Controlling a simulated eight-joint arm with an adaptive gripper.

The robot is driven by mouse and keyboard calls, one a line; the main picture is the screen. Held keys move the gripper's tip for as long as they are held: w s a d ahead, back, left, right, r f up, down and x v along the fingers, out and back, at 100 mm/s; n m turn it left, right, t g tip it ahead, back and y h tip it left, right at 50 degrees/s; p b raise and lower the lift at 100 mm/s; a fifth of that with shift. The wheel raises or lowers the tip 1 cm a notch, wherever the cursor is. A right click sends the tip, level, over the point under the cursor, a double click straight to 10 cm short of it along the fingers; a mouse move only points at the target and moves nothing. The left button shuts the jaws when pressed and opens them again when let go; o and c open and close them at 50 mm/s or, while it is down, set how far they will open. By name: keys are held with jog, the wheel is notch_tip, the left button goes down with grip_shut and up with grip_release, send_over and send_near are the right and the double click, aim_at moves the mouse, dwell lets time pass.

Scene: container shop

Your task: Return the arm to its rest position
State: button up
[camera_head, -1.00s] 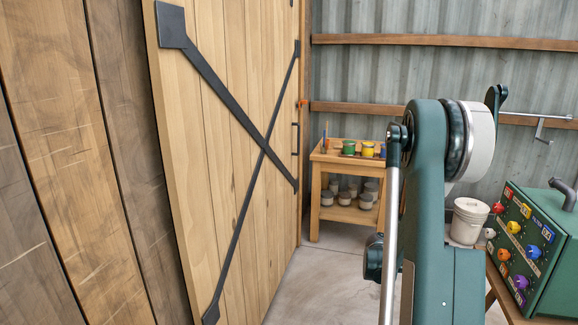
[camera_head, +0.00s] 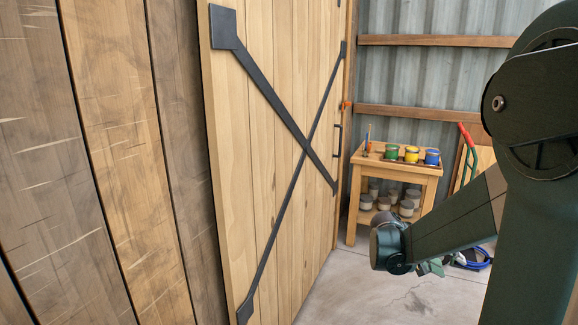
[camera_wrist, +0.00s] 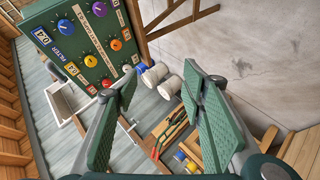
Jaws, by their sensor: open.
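My gripper (camera_wrist: 160,95) is open in the wrist view, its two green ribbed fingers spread wide with nothing between them. The wrist view is tilted, looking past the fingers at the floor, the wall and the green knob box. In the head view my dark green arm fills the right side, its forearm reaching down and left in front of the small wooden paint table. The end of the arm shows low in the middle right, above the floor; the fingers themselves are mostly hidden there.
A wooden door (camera_head: 270,150) with black straps stands at left. A small wooden table (camera_head: 396,165) with paint cans is behind my arm. A green box (camera_wrist: 92,40) with coloured knobs and white buckets (camera_wrist: 165,80) show in the wrist view. The concrete floor (camera_head: 345,285) is clear near the door.

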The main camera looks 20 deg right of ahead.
jog(key=w+a+r+n+t+y, duration=0.2)
jog(key=a+n+t, duration=0.15)
jog(key=a, duration=1.05)
jog(key=s+a+n+t+y, duration=0.1)
jog(key=s+a+t+y, duration=0.1)
jog(key=a, duration=1)
jog(key=s+a+r+n+t+y, duration=0.1)
jog(key=s+a+y, duration=0.3)
jog(key=a, duration=0.8)
jog(key=s+a+n+t+y+p, duration=0.1)
jog(key=s+a+n+t+y, duration=0.1)
jog(key=a, duration=1.1)
jog(key=shift+s+r+t+y, duration=0.35)
jog(key=shift+s+r+y, duration=0.05)
jog(key=shift+s, duration=0.1)
jog(key=shift+d+n, duration=0.1)
jog(key=shift+n, duration=0.15)
